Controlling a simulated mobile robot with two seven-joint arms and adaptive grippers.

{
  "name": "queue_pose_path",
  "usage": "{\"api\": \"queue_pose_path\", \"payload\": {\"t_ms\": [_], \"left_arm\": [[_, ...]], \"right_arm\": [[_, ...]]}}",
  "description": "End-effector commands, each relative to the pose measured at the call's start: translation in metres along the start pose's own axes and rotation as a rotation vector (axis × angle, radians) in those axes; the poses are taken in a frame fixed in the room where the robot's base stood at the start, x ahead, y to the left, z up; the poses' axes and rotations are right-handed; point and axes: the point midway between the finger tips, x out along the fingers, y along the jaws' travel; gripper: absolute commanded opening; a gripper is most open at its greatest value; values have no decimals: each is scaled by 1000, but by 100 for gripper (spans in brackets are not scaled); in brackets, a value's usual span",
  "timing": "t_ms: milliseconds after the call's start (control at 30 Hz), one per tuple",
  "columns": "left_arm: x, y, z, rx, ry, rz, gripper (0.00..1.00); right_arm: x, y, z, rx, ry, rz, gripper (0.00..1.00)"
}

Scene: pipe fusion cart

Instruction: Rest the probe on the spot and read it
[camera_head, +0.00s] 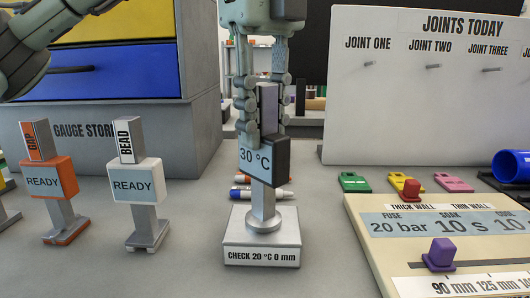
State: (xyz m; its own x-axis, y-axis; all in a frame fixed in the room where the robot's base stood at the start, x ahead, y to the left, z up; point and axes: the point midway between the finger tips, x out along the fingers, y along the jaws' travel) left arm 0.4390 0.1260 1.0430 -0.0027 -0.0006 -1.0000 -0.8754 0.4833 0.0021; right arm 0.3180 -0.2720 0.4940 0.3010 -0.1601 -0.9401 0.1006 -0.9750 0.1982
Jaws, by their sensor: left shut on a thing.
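The probe (257,161) is upright in my left gripper (269,125), whose fingers are shut around its grey handle. The probe has a dark box-shaped body, and its display reads 30 °C. Below it, a grey stem (263,203) runs down to a round disc on top of a grey check block (261,252). The block's front label reads CHECK 20 °C 0 mm. I cannot tell whether the stem belongs to the probe or the block, or whether there is contact at the disc. My right gripper is not in view.
Two gauges, GAP (53,182) and BEAD (136,185), stand at left, both showing READY. Markers (262,193) lie behind the block. A control panel (374,257) with red and purple knobs is at right. Coloured tags (407,180) lie before the JOINTS TODAY board (420,110).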

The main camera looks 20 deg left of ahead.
Motion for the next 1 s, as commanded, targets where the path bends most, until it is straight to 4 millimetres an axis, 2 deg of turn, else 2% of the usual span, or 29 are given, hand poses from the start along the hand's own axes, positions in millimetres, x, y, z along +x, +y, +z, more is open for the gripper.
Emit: {"api": "queue_pose_path", "payload": {"t_ms": [633, 667, 700, 833, 1000], "left_arm": [[4, 0, -1, 3, 0, 10, 0], [4, 0, -1, 3, 0, 10, 27], [4, 0, 0, 3, 0, 10, 32], [3, 0, 0, 2, 0, 7, 48], [2, 0, 0, 1, 0, 4, 48]], "right_arm": [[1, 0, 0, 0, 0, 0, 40], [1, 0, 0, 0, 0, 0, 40], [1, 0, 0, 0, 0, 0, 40], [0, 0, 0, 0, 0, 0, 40], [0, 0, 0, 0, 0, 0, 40]]}}
